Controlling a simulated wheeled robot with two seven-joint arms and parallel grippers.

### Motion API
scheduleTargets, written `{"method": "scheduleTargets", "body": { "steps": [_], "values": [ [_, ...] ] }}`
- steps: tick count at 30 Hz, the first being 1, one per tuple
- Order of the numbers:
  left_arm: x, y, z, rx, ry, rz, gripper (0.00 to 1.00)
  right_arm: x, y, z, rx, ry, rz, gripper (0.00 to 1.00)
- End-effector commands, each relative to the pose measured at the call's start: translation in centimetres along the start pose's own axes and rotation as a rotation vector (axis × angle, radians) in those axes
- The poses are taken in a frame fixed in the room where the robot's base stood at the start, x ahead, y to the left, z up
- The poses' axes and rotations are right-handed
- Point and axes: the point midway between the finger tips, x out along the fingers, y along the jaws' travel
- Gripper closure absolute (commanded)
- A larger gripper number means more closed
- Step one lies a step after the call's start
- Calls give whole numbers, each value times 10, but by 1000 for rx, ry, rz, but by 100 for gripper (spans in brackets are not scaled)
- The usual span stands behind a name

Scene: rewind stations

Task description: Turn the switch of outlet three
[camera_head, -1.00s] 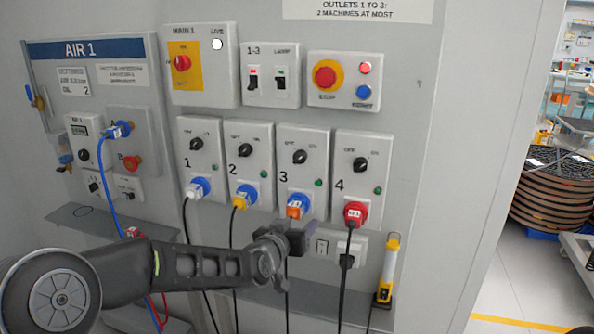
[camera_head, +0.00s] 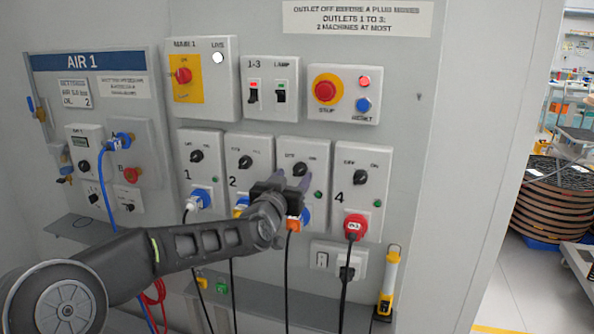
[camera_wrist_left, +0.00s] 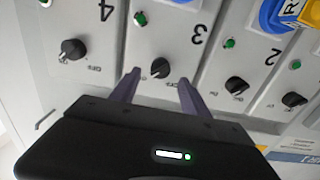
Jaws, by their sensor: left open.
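The outlet three box (camera_head: 316,150) is a white panel with a black rotary switch (camera_head: 299,169) near its top and a green lamp. My left gripper (camera_head: 292,181) is in front of this box, its fingers pointing up toward the switch. The left wrist view is upside down and shows the open fingers (camera_wrist_left: 156,82) on either side of the outlet three switch (camera_wrist_left: 160,68). Whether they touch it, I cannot tell. The gripper hides the digit 3 and part of the blue socket in the head view. An orange plug (camera_head: 294,223) sits below it. My right gripper is not in view.
Outlet four (camera_head: 360,190) with a red plug is right beside it, and outlets one (camera_head: 200,170) and two (camera_head: 246,165) are on the left. Above are the emergency stop (camera_head: 325,90) and breakers (camera_head: 266,95). Cables hang below the plugs. A yellow lamp (camera_head: 388,285) stands at lower right.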

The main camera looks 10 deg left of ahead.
Motion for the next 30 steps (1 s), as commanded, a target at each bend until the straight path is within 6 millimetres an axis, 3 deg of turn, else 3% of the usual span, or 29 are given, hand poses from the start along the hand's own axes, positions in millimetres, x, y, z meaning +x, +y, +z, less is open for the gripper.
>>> {"method": "scheduleTargets", "body": {
  "steps": [7,17,30],
  "values": [
    [33,1,-1,-1,0,1,46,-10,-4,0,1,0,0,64],
    [38,0,0,0,0,0,46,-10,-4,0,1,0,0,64],
    [38,0,0,0,0,0,81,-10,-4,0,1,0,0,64]
  ]
}}
